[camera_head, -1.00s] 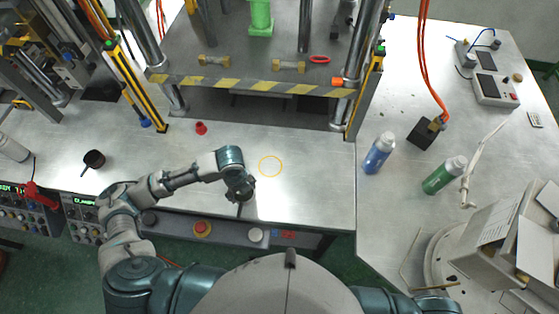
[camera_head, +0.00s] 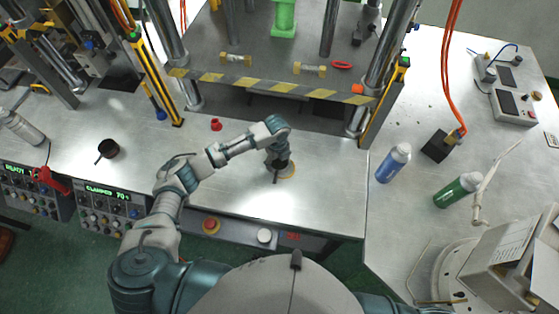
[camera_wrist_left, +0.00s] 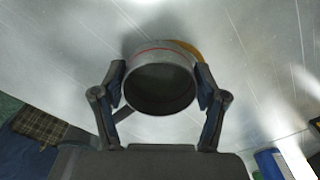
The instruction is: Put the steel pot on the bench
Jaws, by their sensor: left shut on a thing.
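The steel pot (camera_wrist_left: 160,82) is a round grey metal cup with a red line near its far edge. In the left wrist view it sits between both fingers of my left gripper (camera_wrist_left: 161,97), which is shut on it, with its open mouth facing the camera. In the head view my left gripper (camera_head: 279,166) points down over the yellow ring (camera_head: 291,174) marked on the bench (camera_head: 325,190); the pot is mostly hidden there. The ring shows partly behind the pot in the wrist view. I cannot tell whether the pot touches the bench. My right gripper is not in view.
A dark handled pot (camera_head: 108,149) and a red piece (camera_head: 216,124) are on the bench. The press platform (camera_head: 270,68) with a striped edge stands behind. The bench around the ring is clear.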

